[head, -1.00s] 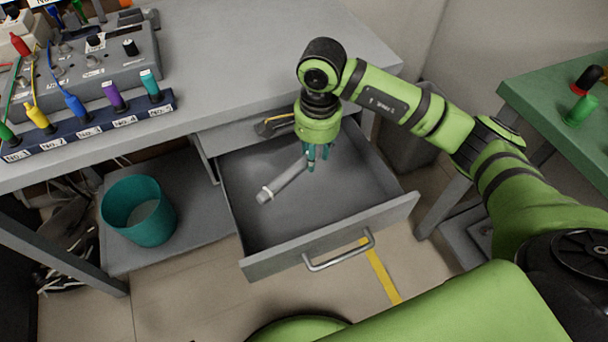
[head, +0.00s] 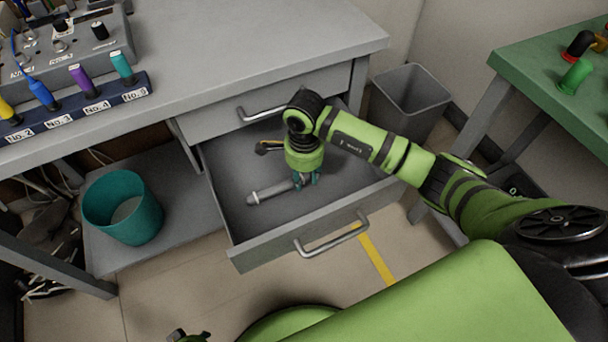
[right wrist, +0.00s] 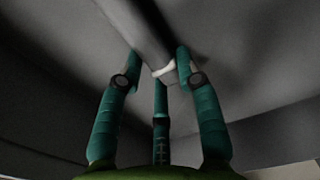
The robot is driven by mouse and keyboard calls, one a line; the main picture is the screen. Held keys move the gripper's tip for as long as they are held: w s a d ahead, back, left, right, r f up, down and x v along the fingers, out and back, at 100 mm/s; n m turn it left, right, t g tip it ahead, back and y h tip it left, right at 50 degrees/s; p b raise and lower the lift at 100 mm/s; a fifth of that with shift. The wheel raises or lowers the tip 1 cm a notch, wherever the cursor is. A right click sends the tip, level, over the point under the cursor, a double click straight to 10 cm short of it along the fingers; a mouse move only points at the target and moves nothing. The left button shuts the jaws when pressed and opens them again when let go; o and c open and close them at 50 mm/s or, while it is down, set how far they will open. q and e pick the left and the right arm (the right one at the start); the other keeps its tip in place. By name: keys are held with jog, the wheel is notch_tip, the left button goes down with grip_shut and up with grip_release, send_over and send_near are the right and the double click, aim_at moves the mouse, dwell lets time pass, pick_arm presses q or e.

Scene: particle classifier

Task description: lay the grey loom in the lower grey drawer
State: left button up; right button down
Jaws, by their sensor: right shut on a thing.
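The grey loom (head: 268,193) is a short grey tube with a pale band near its left end. It lies low inside the open lower grey drawer (head: 255,252), close to the drawer floor. My right gripper (head: 306,182) points down into the drawer, shut on the loom's right end. The right wrist view shows the loom (right wrist: 140,30) between the teal fingers of the gripper (right wrist: 159,68), with a pale band by the tips. I cannot tell if the loom touches the floor. My left gripper does not show clearly.
A dark tool (head: 268,147) lies at the back of the drawer. The upper drawer (head: 215,124) above is shut. A teal bin (head: 123,222) stands on the shelf at left, a grey bin (head: 408,100) at right. A green table (head: 540,60) stands at far right.

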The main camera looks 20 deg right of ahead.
jog(key=shift+f, duration=0.1)
jog(key=c, duration=0.9)
grip_release()
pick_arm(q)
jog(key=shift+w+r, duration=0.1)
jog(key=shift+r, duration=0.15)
pick_arm(e)
jog(key=shift+o, duration=0.2)
notch_tip(320, 180, up, 4)
jog(key=shift+w+f+p, duration=0.15)
jog(key=shift+f+p, duration=0.1)
jog(key=shift+p, duration=0.1)
pick_arm(q)
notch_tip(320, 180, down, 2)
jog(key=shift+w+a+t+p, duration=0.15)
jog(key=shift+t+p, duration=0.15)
jog(key=shift+p, duration=0.2)
pick_arm(e)
notch_tip(320, 180, up, 9)
jog(key=shift+f, duration=0.1)
